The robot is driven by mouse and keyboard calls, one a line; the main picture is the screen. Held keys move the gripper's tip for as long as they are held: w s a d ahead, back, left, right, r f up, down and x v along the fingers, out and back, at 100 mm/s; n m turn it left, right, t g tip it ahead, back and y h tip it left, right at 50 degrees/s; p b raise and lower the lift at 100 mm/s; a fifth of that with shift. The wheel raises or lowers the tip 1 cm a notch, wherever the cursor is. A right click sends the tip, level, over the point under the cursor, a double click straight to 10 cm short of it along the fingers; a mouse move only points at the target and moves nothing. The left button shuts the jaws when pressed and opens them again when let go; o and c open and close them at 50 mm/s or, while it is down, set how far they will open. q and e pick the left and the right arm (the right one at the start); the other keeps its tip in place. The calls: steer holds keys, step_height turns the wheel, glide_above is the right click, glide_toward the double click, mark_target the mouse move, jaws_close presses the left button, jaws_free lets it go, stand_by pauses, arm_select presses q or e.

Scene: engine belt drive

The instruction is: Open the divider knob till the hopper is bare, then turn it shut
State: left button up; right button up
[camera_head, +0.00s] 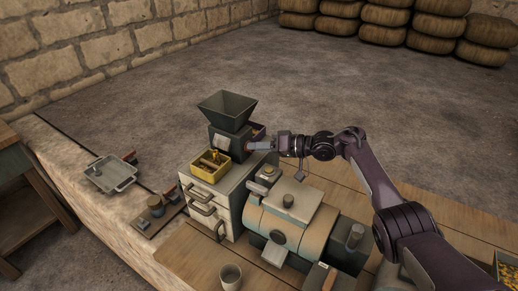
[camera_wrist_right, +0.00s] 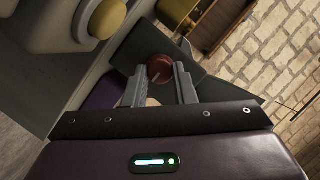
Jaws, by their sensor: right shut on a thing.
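The dark hopper (camera_head: 227,110) stands on a dark divider block (camera_head: 226,143) on top of the drawer cabinet. Its visible inside is dark, and I make out no grain in it. My right gripper (camera_head: 261,146) reaches the block's right side. In the right wrist view, the round red divider knob (camera_wrist_right: 160,69) with a pale line on it sits between the fingertips of my right gripper (camera_wrist_right: 161,78), which is shut on it. A yellow box (camera_head: 210,170) with some yellow contents is at the block's front; a purple box (camera_head: 258,133) is partly hidden behind. My left gripper is out of view.
A grey cabinet (camera_head: 222,207) with drawer handles carries the hopper. A rounded drum machine (camera_head: 295,215) stands close, under my right arm. A metal tray (camera_head: 109,174) and a cup (camera_head: 231,276) are nearby. Sacks (camera_head: 385,25) are piled far back.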

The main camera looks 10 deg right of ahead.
steer(key=o, duration=1)
steer(key=shift+d, duration=0.1)
steer(key=b+v, duration=0.1)
steer(key=v, duration=0.6)
steer(key=shift+s+d, duration=0.15)
steer(key=shift+d, duration=0.1)
